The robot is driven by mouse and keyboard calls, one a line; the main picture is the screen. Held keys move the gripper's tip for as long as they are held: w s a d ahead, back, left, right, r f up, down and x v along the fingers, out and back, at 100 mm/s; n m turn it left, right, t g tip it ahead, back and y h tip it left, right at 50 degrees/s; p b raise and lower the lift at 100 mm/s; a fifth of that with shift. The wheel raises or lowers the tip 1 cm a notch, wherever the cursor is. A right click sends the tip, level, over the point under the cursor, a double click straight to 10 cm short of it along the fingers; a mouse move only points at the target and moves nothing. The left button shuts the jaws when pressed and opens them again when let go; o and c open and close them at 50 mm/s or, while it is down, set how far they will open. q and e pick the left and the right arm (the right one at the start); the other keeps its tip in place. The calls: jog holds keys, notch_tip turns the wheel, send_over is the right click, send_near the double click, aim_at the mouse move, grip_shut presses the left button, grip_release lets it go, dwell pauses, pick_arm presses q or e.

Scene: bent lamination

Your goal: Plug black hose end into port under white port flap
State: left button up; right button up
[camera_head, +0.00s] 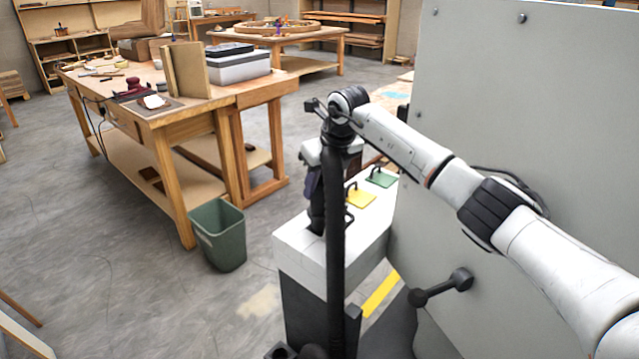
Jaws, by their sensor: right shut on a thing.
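My right arm comes in from the right, and its right gripper (316,195) points down over the near end of a long white box (290,245). It is partly hidden behind the black hose (336,255), which runs upright in front of it. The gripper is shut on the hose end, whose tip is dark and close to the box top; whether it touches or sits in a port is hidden. A yellow flap (361,199) and a green flap (381,178), each with a black handle, lie farther along the box. The white flap cannot be clearly told from the white top.
A large grey panel (540,90) stands close on the right, with a black lever (441,287) low down. A green bin (219,236) stands on the floor to the left. A wooden workbench (190,110) stands behind it. The floor at left is open.

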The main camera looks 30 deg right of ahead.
aim_at(320, 200)
jog(key=shift+f, duration=0.6)
jog(key=shift+f+b, duration=0.55)
jog(key=shift+f, duration=0.3)
jog(key=shift+f+b, duration=0.45)
jog(key=shift+f, duration=0.3)
jog(key=o, duration=1)
